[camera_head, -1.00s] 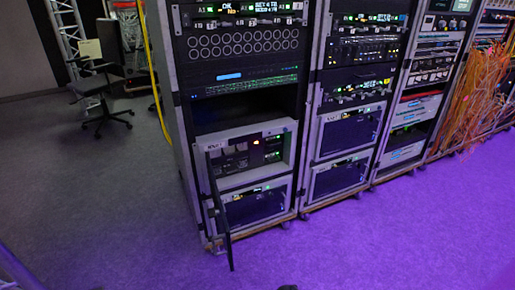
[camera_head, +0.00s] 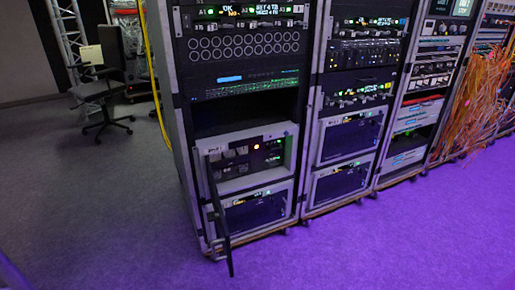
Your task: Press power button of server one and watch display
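A server with a light grey frame (camera_head: 209,146) sits low in the left rack. Its dark front door (camera_head: 217,212) hangs open to the left and reaches down near the floor. An orange-red light (camera_head: 256,146) glows on its dark front panel, with a dim green light to its right. A label at its top left is too small to read for sure, so I cannot tell if it says server one. The power button cannot be made out. My gripper is not in view.
A second server (camera_head: 253,211) sits just below, its front closed. More racks (camera_head: 345,150) stand to the right, with orange cables (camera_head: 478,110) at far right. An office chair (camera_head: 103,95) stands at the back left. The purple-lit floor in front is clear.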

